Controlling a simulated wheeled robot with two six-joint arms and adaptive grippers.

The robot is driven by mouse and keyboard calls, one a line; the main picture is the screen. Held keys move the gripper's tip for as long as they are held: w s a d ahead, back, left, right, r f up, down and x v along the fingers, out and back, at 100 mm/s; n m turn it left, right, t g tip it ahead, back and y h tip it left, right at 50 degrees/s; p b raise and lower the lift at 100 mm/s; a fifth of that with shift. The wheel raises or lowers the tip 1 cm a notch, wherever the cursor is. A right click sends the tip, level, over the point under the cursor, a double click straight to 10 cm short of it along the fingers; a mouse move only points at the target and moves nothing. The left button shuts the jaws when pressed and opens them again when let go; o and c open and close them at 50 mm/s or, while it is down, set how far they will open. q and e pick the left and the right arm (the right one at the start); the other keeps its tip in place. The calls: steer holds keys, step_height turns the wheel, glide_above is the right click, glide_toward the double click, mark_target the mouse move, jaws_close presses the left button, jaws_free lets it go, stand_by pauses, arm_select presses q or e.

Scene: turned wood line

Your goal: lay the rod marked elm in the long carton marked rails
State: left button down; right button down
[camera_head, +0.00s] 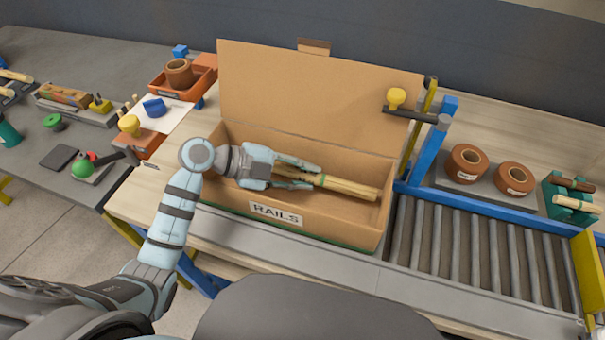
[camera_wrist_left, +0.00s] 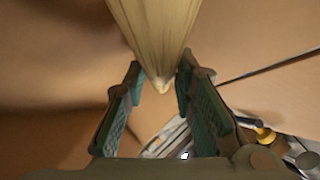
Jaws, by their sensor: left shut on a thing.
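The long carton marked RAILS (camera_head: 235,205) stands open on the bench, its tall back flap raised. My left gripper (camera_head: 313,178) is inside the carton's opening, shut on a pale wooden rod (camera_head: 350,187). In the left wrist view, the rod (camera_wrist_left: 158,35) runs up from between the two fingers (camera_wrist_left: 160,95). I cannot tell whether it touches the carton floor. My right gripper is out of view.
A roller conveyor (camera_head: 470,240) with blue rails lies right of the carton. Orange trays (camera_head: 185,82) and small tools crowd the left.

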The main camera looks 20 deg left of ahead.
arm_select(q)
steer(key=shift+f, duration=0.55)
steer(key=c, duration=1.3)
jaws_free()
steer(key=shift+r, duration=0.35)
steer(key=v, duration=0.8)
steer(key=shift+w+d+r+p, duration=0.1)
steer(key=shift+r+p, duration=0.05)
steer(key=shift+p, duration=0.15)
steer(key=shift+d, duration=0.1)
